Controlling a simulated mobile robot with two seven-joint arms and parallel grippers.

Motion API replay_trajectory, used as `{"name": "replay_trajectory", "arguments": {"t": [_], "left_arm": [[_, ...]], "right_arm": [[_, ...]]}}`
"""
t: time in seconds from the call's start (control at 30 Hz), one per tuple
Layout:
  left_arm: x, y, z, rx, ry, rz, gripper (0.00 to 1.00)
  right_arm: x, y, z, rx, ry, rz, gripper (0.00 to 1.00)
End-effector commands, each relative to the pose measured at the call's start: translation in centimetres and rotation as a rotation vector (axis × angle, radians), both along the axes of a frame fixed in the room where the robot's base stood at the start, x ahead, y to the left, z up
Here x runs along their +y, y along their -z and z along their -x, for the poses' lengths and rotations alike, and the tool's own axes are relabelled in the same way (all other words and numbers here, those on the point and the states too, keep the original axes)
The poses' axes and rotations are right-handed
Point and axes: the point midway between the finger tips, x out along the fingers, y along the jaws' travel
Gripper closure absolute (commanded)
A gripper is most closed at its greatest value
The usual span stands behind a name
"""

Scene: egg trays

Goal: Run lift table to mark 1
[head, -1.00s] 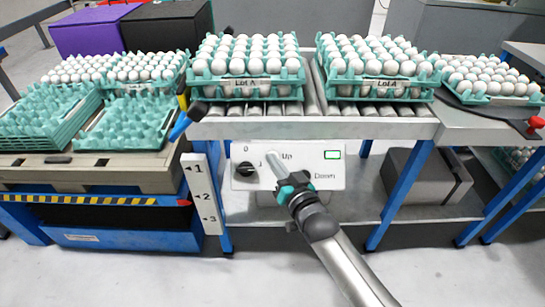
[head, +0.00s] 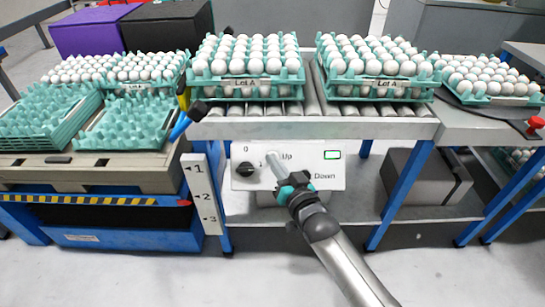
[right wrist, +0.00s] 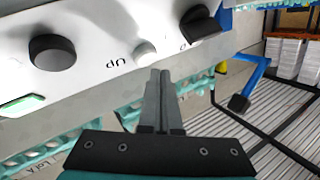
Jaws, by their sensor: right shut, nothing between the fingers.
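The lift table (head: 100,174) stands at the left, with a beige top on a blue frame. A white scale with marks 1, 2 and 3 (head: 202,194) stands at its right edge; the beige top's side is roughly level with mark 1. The control panel (head: 322,177) carries a black 0/1 knob (head: 245,169) and Up and Down labels. My right gripper (head: 271,157) is shut and empty, its tips in front of the panel by Up. In the right wrist view, the tips are close to the white Up button (right wrist: 145,53); contact is unclear. My left gripper is out of view.
Green empty trays (head: 125,125) and egg trays (head: 145,70) rest on the lift table. Two Lot A egg stacks (head: 245,84) (head: 375,85) stand on the roller conveyor (head: 315,128). A red knob (head: 536,125) is at the right. A grey box (head: 415,178) is below.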

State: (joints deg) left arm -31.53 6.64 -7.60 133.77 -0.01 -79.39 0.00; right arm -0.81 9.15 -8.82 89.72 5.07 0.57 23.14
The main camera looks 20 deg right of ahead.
Motion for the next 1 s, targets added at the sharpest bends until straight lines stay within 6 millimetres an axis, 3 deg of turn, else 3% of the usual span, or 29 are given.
{"name": "replay_trajectory", "arguments": {"t": [1.0], "left_arm": [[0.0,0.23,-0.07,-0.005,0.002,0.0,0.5]], "right_arm": [[-0.18,0.56,-0.63,0.0,0.0,0.0,1.0]]}}
